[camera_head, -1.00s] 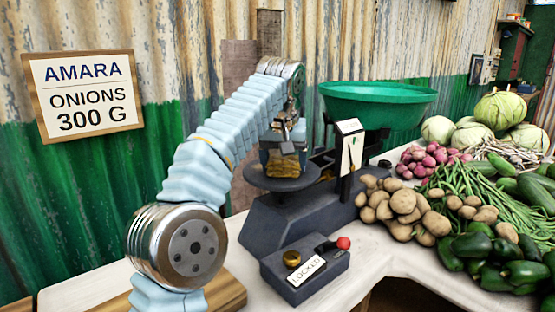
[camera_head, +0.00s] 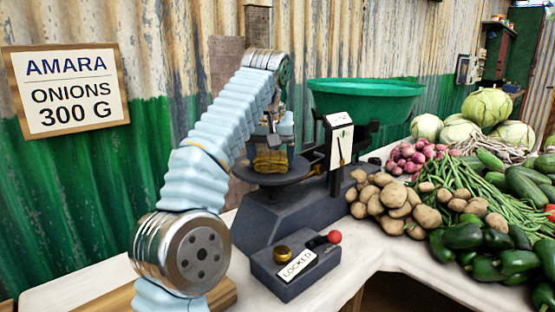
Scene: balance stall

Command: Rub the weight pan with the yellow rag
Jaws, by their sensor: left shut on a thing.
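The weight pan (camera_head: 297,175) is a dark round plate on the left side of the dark grey balance (camera_head: 285,214). The yellow rag (camera_head: 270,162) is a small folded piece at the pan's surface, below my left gripper (camera_head: 269,152). My left gripper points down over the pan and is shut on the rag. The rag appears to touch the pan; the arm and gripper hide part of the pan's far side. My right gripper is not in view.
The green goods bowl (camera_head: 366,102) sits on the balance's right side. A lock box (camera_head: 295,268) labelled LOCKED, with a red-knobbed lever, stands in front. Potatoes (camera_head: 392,203), onions and green vegetables crowd the right. A wooden board (camera_head: 222,294) lies at front left.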

